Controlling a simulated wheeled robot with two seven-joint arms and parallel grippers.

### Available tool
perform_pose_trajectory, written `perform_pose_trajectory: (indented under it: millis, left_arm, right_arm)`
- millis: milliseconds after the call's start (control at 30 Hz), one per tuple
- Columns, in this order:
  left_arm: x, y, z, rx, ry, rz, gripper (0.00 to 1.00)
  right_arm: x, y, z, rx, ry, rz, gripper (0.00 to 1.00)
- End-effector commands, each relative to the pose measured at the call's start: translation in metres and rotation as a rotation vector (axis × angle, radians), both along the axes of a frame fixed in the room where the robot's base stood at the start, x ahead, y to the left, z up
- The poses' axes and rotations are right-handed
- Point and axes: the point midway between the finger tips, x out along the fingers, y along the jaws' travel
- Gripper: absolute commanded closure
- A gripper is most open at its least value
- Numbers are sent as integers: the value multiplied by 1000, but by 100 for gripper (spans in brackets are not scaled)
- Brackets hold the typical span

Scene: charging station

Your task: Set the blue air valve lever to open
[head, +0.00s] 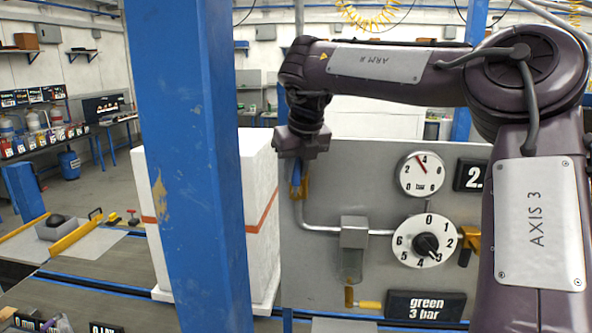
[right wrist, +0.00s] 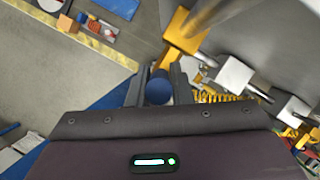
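The blue lever (head: 296,173) stands roughly upright at the brass air valve (head: 304,186), at the left edge of the grey panel in the head view. My right gripper (head: 301,153) points down over it from above. In the right wrist view, the rounded blue lever end (right wrist: 158,88) sits between the two fingers of my right gripper (right wrist: 158,82), with little or no gap at its sides. I cannot tell whether the fingers press on it. The brass valve body (right wrist: 187,33) shows just beyond the fingers. My left gripper is out of view.
The grey panel (head: 330,270) carries a pressure gauge (head: 422,174), a numbered dial (head: 423,241), a second brass fitting (head: 470,239) and a "green 3 bar" sign (head: 425,305). A blue post (head: 190,150) and a white block (head: 262,215) stand to the left.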

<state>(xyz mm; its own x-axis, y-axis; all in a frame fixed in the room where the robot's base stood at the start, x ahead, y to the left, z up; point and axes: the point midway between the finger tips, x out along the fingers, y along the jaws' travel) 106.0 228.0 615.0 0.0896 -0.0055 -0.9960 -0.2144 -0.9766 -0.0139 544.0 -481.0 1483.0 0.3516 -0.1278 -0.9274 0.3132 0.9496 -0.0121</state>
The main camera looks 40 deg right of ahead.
Motion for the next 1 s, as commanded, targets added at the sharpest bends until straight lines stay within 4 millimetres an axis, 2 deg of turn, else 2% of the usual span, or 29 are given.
perform_pose_trajectory:
  millis: [33,167,467,567,800,1000]
  left_arm:
    - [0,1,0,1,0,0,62]
    - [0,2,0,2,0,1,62]
    - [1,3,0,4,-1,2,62]
    - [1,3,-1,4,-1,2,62]
    - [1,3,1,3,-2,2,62]
    - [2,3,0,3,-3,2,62]
  right_arm:
    - [0,0,2,-3,-2,2,75]
    - [0,0,1,-1,-2,1,59]
    - [0,0,2,-1,-2,0,59]
    - [-3,1,11,-2,-5,0,59]
    - [-17,7,51,0,-6,0,59]
    - [-24,10,69,-1,-3,1,59]
